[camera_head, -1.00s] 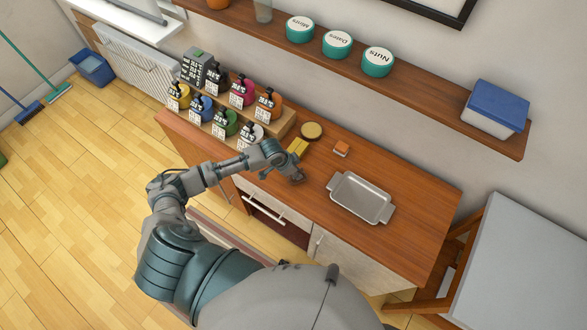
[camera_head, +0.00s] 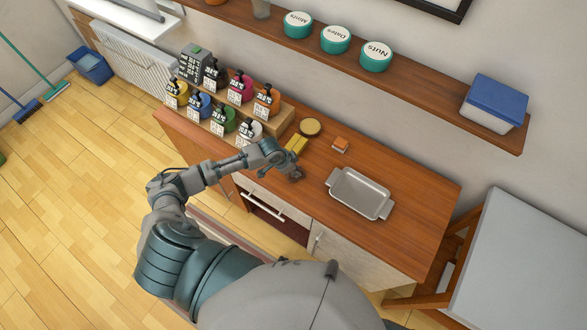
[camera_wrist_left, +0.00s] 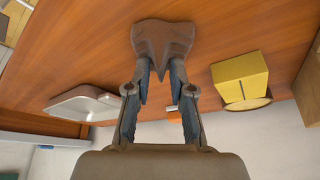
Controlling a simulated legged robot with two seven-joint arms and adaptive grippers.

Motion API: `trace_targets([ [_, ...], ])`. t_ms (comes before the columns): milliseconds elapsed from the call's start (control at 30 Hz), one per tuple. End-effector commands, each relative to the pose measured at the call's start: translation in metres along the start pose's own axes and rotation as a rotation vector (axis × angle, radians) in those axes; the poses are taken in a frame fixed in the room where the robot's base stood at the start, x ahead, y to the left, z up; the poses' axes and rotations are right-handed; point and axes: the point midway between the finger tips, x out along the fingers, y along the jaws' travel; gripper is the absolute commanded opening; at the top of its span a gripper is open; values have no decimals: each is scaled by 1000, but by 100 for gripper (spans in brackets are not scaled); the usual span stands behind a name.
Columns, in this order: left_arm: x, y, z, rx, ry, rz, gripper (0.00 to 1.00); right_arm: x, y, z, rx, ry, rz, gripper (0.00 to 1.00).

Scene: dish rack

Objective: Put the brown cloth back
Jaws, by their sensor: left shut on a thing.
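The brown cloth (camera_wrist_left: 162,42) shows in the left wrist view as a bunched, tapering piece of fabric against the wooden counter. My left gripper (camera_wrist_left: 160,75) is shut on its narrow end, and the rest spreads out beyond the fingertips. In the head view my left gripper (camera_head: 291,172) is over the front edge part of the counter (camera_head: 315,190), left of the metal tray (camera_head: 360,194). The cloth is small and dark there and hard to tell from the gripper. My right gripper is not in view.
A yellow box (camera_head: 297,144), a round lidded item (camera_head: 311,127) and a small orange block (camera_head: 340,145) are behind the gripper. Several labelled bottles (camera_head: 225,120) stand in tiers at the left. A shelf (camera_head: 420,85) with tins runs above. The counter right of the tray is clear.

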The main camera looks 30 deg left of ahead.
Motion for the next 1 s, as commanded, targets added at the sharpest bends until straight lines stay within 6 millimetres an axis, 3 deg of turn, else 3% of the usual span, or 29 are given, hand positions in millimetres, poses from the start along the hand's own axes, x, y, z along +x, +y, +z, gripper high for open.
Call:
trace_targets([
  [400,4,-2,3,-2,1,0,0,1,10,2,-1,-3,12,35],
  [433,4,-2,3,-1,1,0,27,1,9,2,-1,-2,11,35],
  [533,4,-1,3,-1,1,0,51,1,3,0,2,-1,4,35],
  [700,4,0,2,-1,-1,-1,51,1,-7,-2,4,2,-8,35],
  [933,4,-1,2,-1,0,0,51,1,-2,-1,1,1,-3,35],
  [967,4,-1,3,-1,0,0,49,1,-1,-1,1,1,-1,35],
  [1000,3,-2,3,-1,1,0,39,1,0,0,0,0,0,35],
])
